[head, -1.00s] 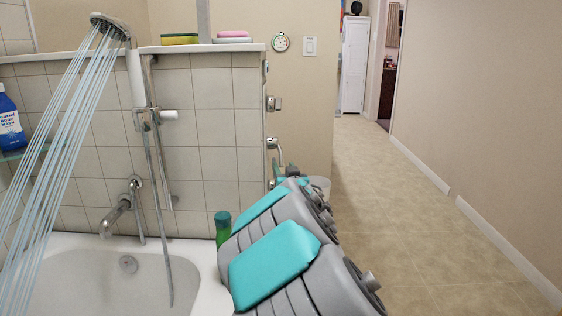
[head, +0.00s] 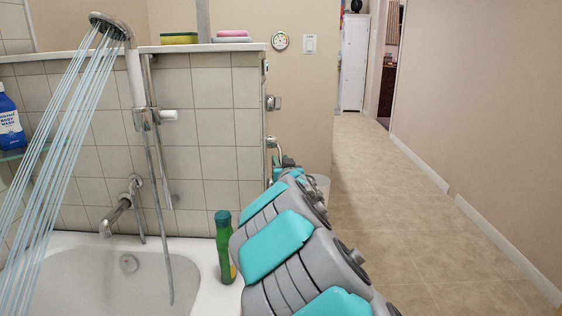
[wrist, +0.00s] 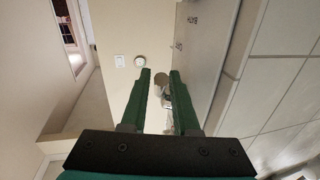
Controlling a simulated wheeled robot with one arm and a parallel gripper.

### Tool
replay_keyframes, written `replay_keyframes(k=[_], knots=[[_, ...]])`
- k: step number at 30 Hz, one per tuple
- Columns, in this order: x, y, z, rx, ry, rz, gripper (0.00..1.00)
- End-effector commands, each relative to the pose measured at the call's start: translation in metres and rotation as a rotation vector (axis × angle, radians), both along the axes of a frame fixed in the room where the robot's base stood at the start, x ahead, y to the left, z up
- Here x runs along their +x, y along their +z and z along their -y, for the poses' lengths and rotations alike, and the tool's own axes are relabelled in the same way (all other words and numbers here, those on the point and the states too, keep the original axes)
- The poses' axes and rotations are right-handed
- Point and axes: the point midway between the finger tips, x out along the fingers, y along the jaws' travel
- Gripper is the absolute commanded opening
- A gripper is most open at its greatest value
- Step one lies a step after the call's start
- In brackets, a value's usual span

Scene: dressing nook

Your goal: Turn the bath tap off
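Water streams from the shower head (head: 110,26). The bath spout (head: 117,213) shows no flow. Two chrome fittings are at the end of the tiled wall: an upper knob (head: 272,103) and a curved lower one (head: 274,144). My gripper, at the far end of my arm, is largely hidden in the head view. In the wrist view my gripper (wrist: 160,73) is open, its green fingers apart with a chrome fitting (wrist: 163,79) showing in the gap. I cannot tell whether they touch it, or which fitting it is. Small wall lettering (wrist: 193,20) seems to read "BATH".
The bathtub (head: 80,243) is at lower left, with a green bottle (head: 224,248) on its rim beside my arm. A blue bottle (head: 10,122) stands at far left. Sponges (head: 180,39) lie on the wall ledge. The tiled floor (head: 390,200) on the right is clear.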

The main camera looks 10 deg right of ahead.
Motion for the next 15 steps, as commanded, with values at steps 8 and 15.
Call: replay_keyframes(k=[8,15], knots=[[0.0,0.0003,-0.0001,0.0,0.0,0.0,0.0],[0.0,0.0003,-0.0001,0.0,0.0,0.0,0.0]])
